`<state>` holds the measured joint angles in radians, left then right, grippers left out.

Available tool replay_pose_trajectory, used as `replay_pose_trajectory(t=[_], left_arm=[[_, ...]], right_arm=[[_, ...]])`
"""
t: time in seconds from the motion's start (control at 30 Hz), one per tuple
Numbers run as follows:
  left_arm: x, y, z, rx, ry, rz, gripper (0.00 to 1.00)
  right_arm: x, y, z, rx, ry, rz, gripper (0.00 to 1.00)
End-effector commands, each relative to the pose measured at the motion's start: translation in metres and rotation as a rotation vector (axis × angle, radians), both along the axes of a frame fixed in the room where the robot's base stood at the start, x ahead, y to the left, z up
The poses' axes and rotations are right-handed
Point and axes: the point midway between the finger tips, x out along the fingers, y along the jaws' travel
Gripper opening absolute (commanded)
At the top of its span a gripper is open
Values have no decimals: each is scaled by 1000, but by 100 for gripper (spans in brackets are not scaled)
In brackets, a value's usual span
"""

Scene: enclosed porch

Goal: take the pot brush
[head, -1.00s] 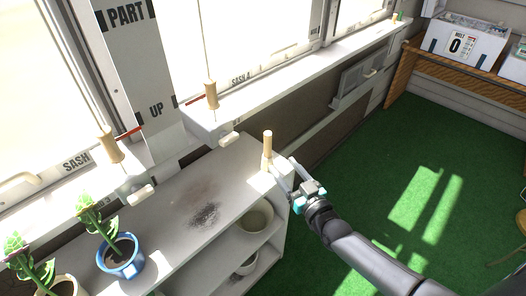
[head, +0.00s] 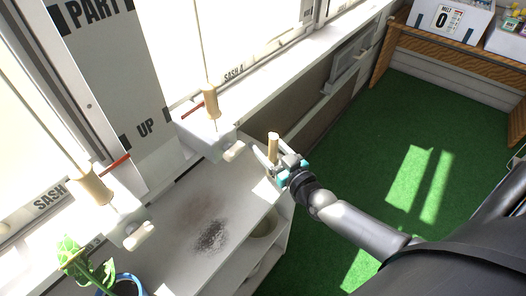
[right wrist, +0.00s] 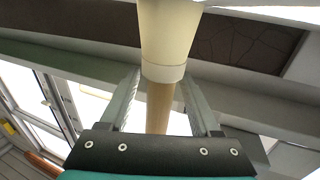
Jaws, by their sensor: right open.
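The pot brush (head: 273,146) stands upright at the right end of the grey shelf top, its wooden handle pointing up. My right gripper (head: 264,158) is at the brush, open, and hides its lower part in the head view. In the right wrist view the wooden handle and a wider cream part of the brush (right wrist: 167,45) lie between the two open fingers (right wrist: 160,88). I cannot tell whether either finger touches it. My left gripper is not in view.
The shelf unit (head: 180,245) has a dark smudge on top and a potted plant (head: 95,270) at its left. Open green floor (head: 350,190) lies to the right.

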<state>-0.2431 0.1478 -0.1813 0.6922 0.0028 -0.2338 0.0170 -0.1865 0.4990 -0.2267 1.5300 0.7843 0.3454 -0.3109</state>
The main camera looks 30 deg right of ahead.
Motion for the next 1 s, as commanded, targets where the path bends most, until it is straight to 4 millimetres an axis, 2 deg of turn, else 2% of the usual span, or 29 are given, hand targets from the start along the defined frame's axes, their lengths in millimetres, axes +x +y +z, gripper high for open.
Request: replay_pose_trajectory(t=[0.07,0.27,0.8,1.0], left_arm=[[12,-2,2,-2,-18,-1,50],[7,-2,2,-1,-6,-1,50],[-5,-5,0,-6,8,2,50],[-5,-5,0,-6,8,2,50]], right_arm=[[-1,-1,-1,-1,2,0,64],[-1,-1,0,0,2,-1,62],[0,0,0,0,1,-1,2],[0,0,0,0,1,-1,0]])
